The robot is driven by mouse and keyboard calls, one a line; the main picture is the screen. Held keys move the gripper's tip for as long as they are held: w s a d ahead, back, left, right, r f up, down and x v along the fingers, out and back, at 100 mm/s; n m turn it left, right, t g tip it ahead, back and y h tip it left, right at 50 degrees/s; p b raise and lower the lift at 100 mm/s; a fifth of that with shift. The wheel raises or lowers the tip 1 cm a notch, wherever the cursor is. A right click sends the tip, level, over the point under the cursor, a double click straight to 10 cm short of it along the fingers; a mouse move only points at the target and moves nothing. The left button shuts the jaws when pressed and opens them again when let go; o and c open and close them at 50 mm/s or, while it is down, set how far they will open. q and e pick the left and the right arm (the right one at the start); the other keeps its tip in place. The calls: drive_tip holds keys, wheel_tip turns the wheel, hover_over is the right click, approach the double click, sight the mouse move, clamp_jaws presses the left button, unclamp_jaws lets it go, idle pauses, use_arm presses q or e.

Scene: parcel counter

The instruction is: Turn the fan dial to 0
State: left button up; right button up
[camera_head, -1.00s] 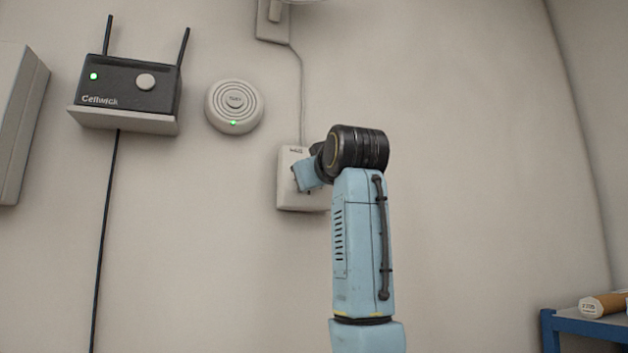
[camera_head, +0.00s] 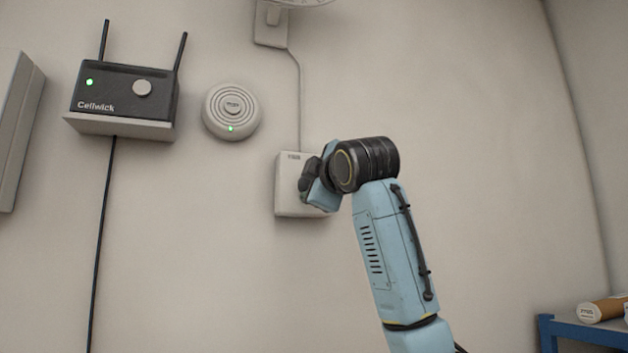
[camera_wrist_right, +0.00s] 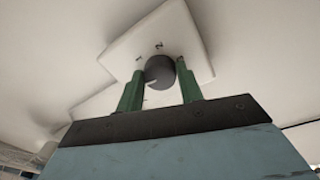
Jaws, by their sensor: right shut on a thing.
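The fan control is a white square plate (camera_head: 287,180) on the wall, with a cable running up from it. In the right wrist view the plate (camera_wrist_right: 188,30) shows a dark round dial (camera_wrist_right: 160,70) with small marks around it, too small to read surely. My right gripper (camera_wrist_right: 158,85) has its green fingers on either side of the dial, shut on it. In the head view my right arm and wrist (camera_head: 322,185) cover the dial and the plate's right part. My left gripper is not in view.
A black router (camera_head: 122,92) with two antennas sits on a small shelf to the left. A round white device (camera_head: 231,111) with a green light is between it and the plate. A blue-framed table (camera_head: 575,330) holds a cardboard tube (camera_head: 601,309) at lower right. The wall right of my arm is bare.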

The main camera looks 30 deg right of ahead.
drive_tip(key=shift+r+n, duration=0.1)
drive_tip(key=shift+n, duration=0.5)
drive_tip(key=o, duration=1)
drive_tip(key=shift+s, duration=0.15)
drive_tip(key=b+v, duration=0.4)
drive_tip(key=v, duration=0.9)
drive_tip(key=shift+s+d+b, duration=0.1)
drive_tip(key=shift+s+b, duration=0.05)
drive_tip(key=shift+b, duration=0.15)
